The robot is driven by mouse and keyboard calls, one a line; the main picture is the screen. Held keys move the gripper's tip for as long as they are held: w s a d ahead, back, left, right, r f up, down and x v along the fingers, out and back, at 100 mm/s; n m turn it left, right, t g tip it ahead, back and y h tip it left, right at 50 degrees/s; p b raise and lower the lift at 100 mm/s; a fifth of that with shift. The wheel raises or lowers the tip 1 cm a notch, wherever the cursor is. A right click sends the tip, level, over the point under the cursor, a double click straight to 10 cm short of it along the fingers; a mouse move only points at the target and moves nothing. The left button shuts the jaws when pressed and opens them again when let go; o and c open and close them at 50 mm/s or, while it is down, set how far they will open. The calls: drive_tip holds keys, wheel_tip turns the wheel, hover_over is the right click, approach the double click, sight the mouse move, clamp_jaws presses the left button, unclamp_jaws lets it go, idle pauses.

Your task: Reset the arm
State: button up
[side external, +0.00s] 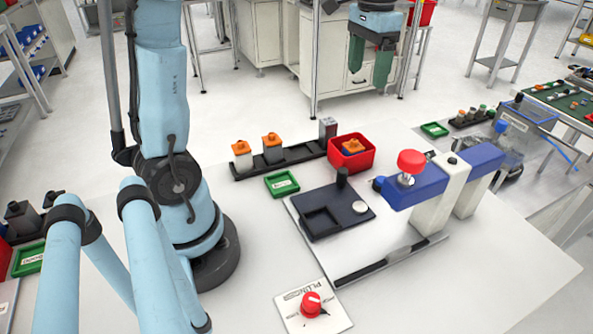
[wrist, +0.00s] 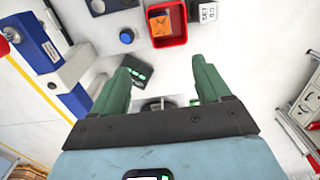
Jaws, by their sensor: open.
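My gripper (side external: 370,66) hangs high above the back of the white table in the side view, fingers pointing down. Its two green fingers are apart with nothing between them. In the wrist view my gripper (wrist: 165,85) also shows spread and empty. My light blue arm rises at the left of the side view, and the link joining it to the gripper is out of frame.
A red bin (side external: 352,163) holds an orange-topped part. A black rack (side external: 280,160) carries several parts beside it. A blue and white press (side external: 445,185) with a red knob stands at right. A green tray (side external: 282,184) and a red dial (side external: 311,304) are on the white table (side external: 500,275).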

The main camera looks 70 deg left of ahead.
drive_tip(key=shift+s+d, duration=0.1)
drive_tip(key=s+d+f+t, duration=0.7)
drive_tip(key=s+d+f, duration=0.2)
drive_tip(key=s, duration=0.1)
drive_tip(key=shift+s+d, duration=0.2)
